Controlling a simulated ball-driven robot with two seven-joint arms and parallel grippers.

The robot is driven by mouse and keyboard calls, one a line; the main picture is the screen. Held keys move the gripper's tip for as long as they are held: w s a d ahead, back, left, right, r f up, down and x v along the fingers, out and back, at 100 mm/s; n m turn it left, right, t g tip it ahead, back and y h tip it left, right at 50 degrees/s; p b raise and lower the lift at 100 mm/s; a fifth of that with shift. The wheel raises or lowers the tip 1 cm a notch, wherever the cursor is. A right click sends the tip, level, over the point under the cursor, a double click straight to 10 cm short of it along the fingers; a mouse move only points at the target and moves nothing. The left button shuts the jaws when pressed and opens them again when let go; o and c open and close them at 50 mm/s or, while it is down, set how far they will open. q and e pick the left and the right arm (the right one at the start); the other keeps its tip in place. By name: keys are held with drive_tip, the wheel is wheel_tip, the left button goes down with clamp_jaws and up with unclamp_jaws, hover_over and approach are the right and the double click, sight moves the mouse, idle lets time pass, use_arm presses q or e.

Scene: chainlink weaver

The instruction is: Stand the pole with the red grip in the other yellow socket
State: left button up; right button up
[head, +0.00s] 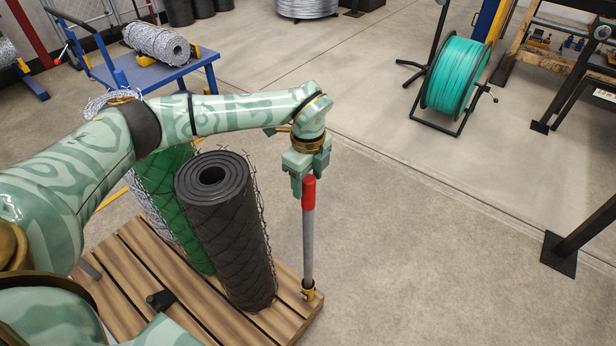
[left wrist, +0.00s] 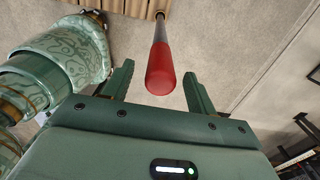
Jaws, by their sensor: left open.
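The pole (head: 308,245) stands upright with its foot in a yellow socket (head: 308,291) at the pallet's right corner. Its red grip (head: 309,196) is at the top. My left gripper (head: 308,174) is above the pole, pointing down, with its fingers open at the top of the grip. In the left wrist view the red grip (left wrist: 160,65) shows between the two open fingers of my left gripper (left wrist: 159,74), with a gap on each side. I cannot make out the other yellow socket. My right gripper is out of view.
The wooden pallet (head: 205,318) carries a black mesh roll (head: 232,235) just left of the pole and a green mesh roll (head: 185,225) behind it. A blue cart (head: 190,68) and a green wire reel (head: 457,75) stand farther back. The floor right of the pole is clear.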

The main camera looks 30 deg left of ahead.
use_arm(q)
wheel_tip(320, 180, up, 16)
drive_tip(key=p, duration=0.4)
drive_tip(key=shift+r, duration=0.2)
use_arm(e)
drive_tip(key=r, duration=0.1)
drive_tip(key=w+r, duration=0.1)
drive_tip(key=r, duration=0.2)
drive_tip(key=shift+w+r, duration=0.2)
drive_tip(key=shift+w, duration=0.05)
use_arm(q)
drive_tip(key=shift+f, duration=0.1)
